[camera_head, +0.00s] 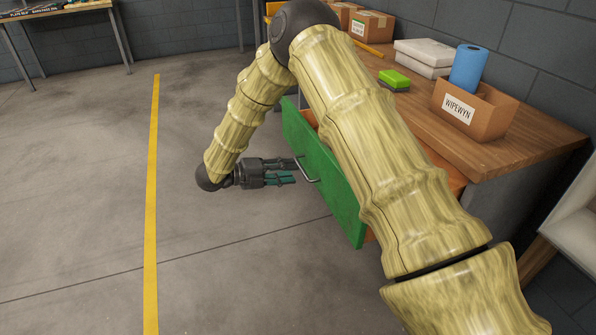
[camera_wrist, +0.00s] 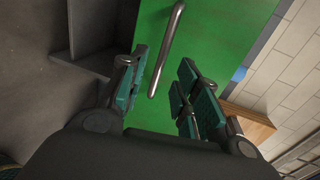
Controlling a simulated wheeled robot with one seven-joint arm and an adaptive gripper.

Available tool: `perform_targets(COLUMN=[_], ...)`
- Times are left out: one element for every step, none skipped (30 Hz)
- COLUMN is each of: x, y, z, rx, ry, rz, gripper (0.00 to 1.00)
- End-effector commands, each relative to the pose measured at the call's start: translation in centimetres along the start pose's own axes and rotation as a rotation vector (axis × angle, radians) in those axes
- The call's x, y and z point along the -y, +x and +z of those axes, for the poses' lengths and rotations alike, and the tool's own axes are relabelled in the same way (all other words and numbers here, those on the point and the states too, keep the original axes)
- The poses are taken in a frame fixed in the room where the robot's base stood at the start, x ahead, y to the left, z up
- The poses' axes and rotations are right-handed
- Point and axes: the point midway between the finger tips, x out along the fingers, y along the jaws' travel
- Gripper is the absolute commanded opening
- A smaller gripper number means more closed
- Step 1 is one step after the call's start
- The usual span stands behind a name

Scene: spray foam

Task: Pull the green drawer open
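The green drawer (camera_head: 340,212) is under the wooden workbench. Its front stands out from the bench, and some of its orange-brown side shows, so it is partly open. Its metal bar handle (camera_head: 305,177) is on the front. My gripper (camera_head: 293,172) is at the handle, pointing toward the drawer front. In the wrist view the green front (camera_wrist: 225,35) fills the middle, and the handle (camera_wrist: 166,52) lies between the two spread fingers of my gripper (camera_wrist: 163,72). The fingers are open and I see no clear grip on the bar. My arm hides part of the drawer.
The floor (camera_head: 90,190) left of the drawer is clear, with a yellow line (camera_head: 152,200).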

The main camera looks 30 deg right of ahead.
Motion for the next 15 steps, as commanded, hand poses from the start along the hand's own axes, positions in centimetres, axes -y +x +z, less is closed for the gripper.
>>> perform_targets(x=[0.0,0.0,0.0,0.0,0.0,0.0,0.0,0.0,0.0,0.0,0.0,0.0,0.0,0.0,0.0], y=[-1.0,-1.6,-2.3,-2.8,-3.3,-3.9,-4.3,-4.7,-5.2,-5.5,-5.8,-6.2,-6.3,-6.5,-6.7], z=[0.0,0.0,0.0,0.0,0.0,0.0,0.0,0.0,0.0,0.0,0.0,0.0,0.0,0.0,0.0], rx=[0.003,0.002,0.002,0.002,0.002,0.002,0.002,0.002,0.001,0.001,0.001,0.0,0.0,0.0,0.0], ry=[0.0,0.0,0.0,0.0,0.0,0.0,0.0,0.0,0.0,-0.001,-0.001,-0.001,-0.001,-0.001,-0.001], rz=[-0.001,-0.001,-0.001,-0.001,0.0,0.0,0.0,-0.001,-0.001,-0.001,-0.001,-0.001,0.0,0.0,0.0], gripper=[0.32,0.32,0.32,0.32,0.32,0.32,0.32,0.32,0.32,0.32,0.32,0.32,0.32,0.32,0.32])
